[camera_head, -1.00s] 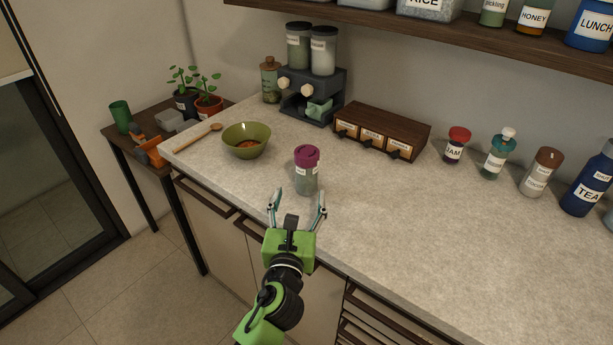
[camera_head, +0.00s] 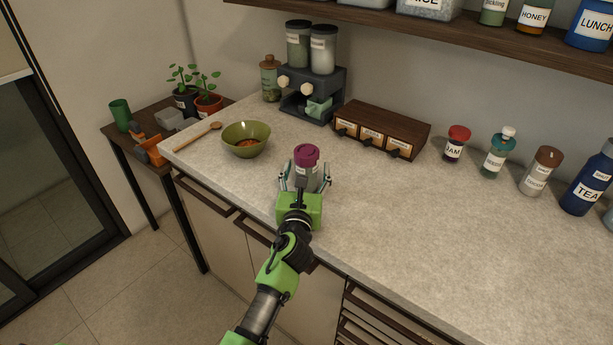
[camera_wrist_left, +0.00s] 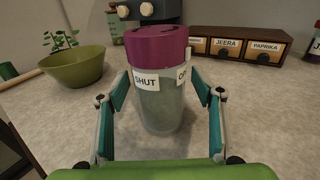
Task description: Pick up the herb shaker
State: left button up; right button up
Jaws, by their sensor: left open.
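The herb shaker, a clear greenish jar with a purple lid (camera_head: 306,155), stands upright on the counter near its front edge. In the left wrist view the herb shaker (camera_wrist_left: 160,105) fills the middle, with labels reading "SHUT" and "OP…", the second partly cut off by the curve. My left gripper (camera_head: 305,182) is open, with one finger on each side of the jar's body. In the left wrist view a little counter shows between the fingers' lower parts and the jar; whether the tips touch it I cannot tell. My right gripper is not in view.
A green bowl (camera_head: 246,140) and a wooden spoon (camera_head: 198,137) lie to the left. A dark dispenser (camera_head: 312,92) and a spice drawer box (camera_head: 382,129) stand behind. Several jars, including a jam jar (camera_head: 456,146), line the right back. The counter's right front is clear.

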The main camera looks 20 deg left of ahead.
pick_arm(q)
jog(key=c, duration=1.6)
jog(key=shift+o, duration=0.2)
jog(key=shift+r, duration=0.1)
